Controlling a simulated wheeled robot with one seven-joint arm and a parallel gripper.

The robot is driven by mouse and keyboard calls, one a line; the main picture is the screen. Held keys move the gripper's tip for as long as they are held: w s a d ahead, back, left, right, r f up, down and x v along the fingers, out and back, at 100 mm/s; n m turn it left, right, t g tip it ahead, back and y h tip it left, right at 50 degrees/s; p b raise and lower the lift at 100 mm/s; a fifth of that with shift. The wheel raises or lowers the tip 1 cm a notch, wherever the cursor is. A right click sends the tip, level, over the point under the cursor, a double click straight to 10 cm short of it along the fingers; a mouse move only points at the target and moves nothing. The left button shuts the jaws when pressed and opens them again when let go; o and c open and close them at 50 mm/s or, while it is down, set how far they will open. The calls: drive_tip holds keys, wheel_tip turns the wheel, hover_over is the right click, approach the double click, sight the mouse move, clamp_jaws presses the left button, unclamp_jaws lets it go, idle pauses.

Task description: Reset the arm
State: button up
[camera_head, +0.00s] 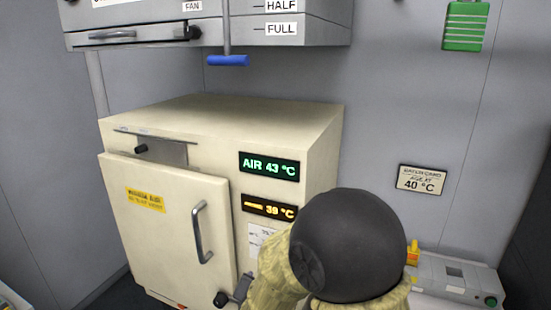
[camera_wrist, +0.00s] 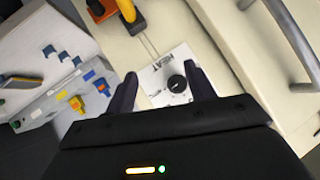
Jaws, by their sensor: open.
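My gripper (camera_wrist: 160,92) is in the wrist view, with its two dark fingers spread apart and nothing between them. Beyond the fingers is the front of the cream oven, with a black knob (camera_wrist: 177,84) on a white label plate. My arm covers the lower right front of the oven in the head view, and the gripper itself is hidden or hard to make out there. The cream oven (camera_head: 215,115) has its door (camera_head: 165,215) at the front, with a grey handle (camera_head: 201,232). Its displays read AIR 43 °C (camera_head: 269,166) and 39 °C (camera_head: 269,207).
A grey hood (camera_head: 300,32) with a blue pull handle (camera_head: 228,60) hangs above the oven. A sign on the wall (camera_head: 422,180) reads 40 °C. A grey bench unit (camera_head: 455,278) stands at the lower right.

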drive_tip(key=s+d+f+n+g, duration=0.1)
drive_tip(key=s+d+n+g, duration=0.4)
drive_tip(key=s+d+g, duration=0.4)
drive_tip(key=s+d, duration=0.7)
drive_tip(key=d, duration=0.2)
drive_tip(key=shift+d+f, duration=0.15)
drive_tip(key=shift+d, duration=0.2)
idle(5.8)
